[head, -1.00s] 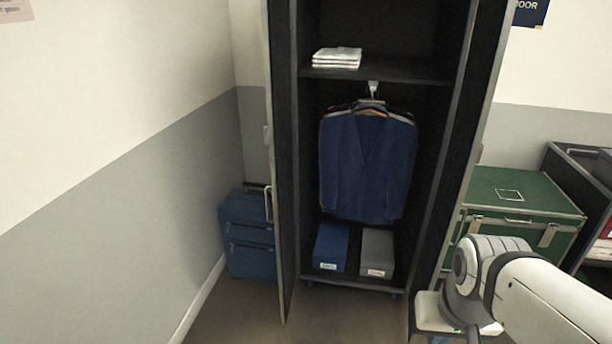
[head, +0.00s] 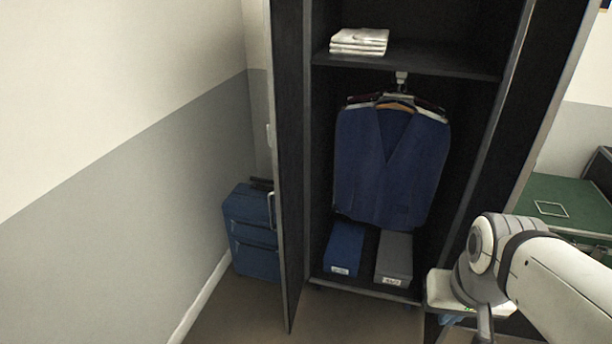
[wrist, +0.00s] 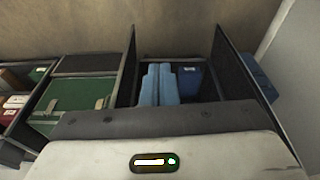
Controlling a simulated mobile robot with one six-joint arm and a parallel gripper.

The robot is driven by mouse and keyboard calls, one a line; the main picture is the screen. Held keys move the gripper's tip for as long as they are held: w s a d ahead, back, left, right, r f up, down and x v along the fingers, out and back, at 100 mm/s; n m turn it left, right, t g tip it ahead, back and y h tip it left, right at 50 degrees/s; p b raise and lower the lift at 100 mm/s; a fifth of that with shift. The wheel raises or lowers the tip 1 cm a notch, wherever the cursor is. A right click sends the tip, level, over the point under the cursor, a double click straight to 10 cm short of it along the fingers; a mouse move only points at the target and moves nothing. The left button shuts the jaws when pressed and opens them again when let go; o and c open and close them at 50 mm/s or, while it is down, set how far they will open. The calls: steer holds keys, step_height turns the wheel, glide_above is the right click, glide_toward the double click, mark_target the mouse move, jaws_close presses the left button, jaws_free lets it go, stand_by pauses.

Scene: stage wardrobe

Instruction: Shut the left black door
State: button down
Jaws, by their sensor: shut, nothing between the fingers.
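The left black door (head: 291,180) of the wardrobe stands wide open in the head view, swung out toward me and seen nearly edge-on, with a pale metal edge and a handle (head: 271,210) on its outer side. In the wrist view, which is turned upside down, this door (wrist: 240,65) is on the right. My gripper (wrist: 157,68) shows there as two blue fingers side by side, shut and empty. It points toward the wardrobe's front opening, apart from the door. In the head view the fingers are mostly hidden below my wrist.
The wardrobe holds folded white cloths (head: 359,41), hanging blue garments (head: 392,165), a blue box (head: 345,248) and a grey box (head: 394,257). A blue suitcase (head: 252,232) stands between the door and the left wall. A green case (head: 570,205) is at the right.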

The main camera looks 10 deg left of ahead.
steer(key=w+a+f+n+h+b, duration=0.3)
steer(key=w+b, duration=0.1)
steer(key=w, duration=0.4)
steer(key=w+a+f+n+h+b, duration=0.2)
steer(key=w+f+h+b, duration=0.1)
steer(key=w, duration=0.5)
steer(key=w+a+f+n+t+h+b, duration=0.2)
steer(key=w+a+f+n+t+b, duration=0.2)
steer(key=w+a, duration=0.7)
steer(key=a+f+n+t+y+b, duration=0.1)
steer(key=a+f+n+t+b, duration=0.2)
steer(key=a, duration=0.8)
steer(key=a+f+n+t+y+b, duration=0.1)
steer(key=a+f+t, duration=0.25)
steer(key=a, duration=0.75)
steer(key=a+f+n+t+y+b, duration=0.15)
steer(key=a+t, duration=0.25)
steer(key=a, duration=0.7)
steer(key=w+d, duration=0.6)
steer(key=w, duration=0.3)
steer(key=shift+w+d+f+n, duration=0.25)
steer(key=shift+w+f+n, duration=0.1)
steer(key=shift+b, duration=0.3)
